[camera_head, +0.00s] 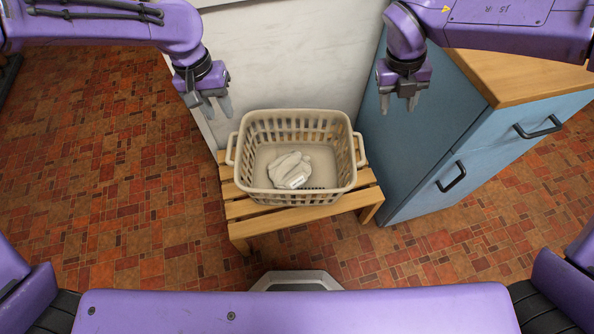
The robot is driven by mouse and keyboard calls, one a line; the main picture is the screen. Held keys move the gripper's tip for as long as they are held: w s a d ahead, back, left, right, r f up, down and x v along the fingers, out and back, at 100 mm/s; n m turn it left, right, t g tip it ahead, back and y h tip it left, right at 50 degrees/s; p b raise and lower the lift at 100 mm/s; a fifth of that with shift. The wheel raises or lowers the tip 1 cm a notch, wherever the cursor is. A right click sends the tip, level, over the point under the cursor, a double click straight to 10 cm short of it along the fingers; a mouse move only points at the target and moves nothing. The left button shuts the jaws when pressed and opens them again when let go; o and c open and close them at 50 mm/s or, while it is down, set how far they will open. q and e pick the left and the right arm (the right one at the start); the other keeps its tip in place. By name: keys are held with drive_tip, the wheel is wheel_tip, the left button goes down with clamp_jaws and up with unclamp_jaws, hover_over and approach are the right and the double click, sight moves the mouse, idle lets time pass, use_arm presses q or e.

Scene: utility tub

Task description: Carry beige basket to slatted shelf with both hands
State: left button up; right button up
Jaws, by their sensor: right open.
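The beige basket (293,198) has slatted walls and a handle at each side. It sits upright on the wooden slatted shelf (243,209), a low bench-like stand. A crumpled whitish cloth-like item (290,170) lies inside it. My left gripper (217,107) is above and to the left of the basket, apart from its left handle. Whether its fingers are parted is hard to tell. My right gripper (398,103) is open and empty, above and to the right of the basket, apart from its right handle.
A blue cabinet (415,150) with a wooden top (510,75) and dark handles stands close at the right. A pale wall or panel (285,60) is right behind the shelf. The red-brown tiled floor (110,170) is clear at the left.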

use_arm(q)
drive_tip(key=shift+r, duration=0.1)
use_arm(e)
wheel_tip(320, 180, up, 11)
drive_tip(key=a, duration=0.2)
drive_tip(key=shift+a+r, duration=0.15)
drive_tip(key=shift+w, duration=0.1)
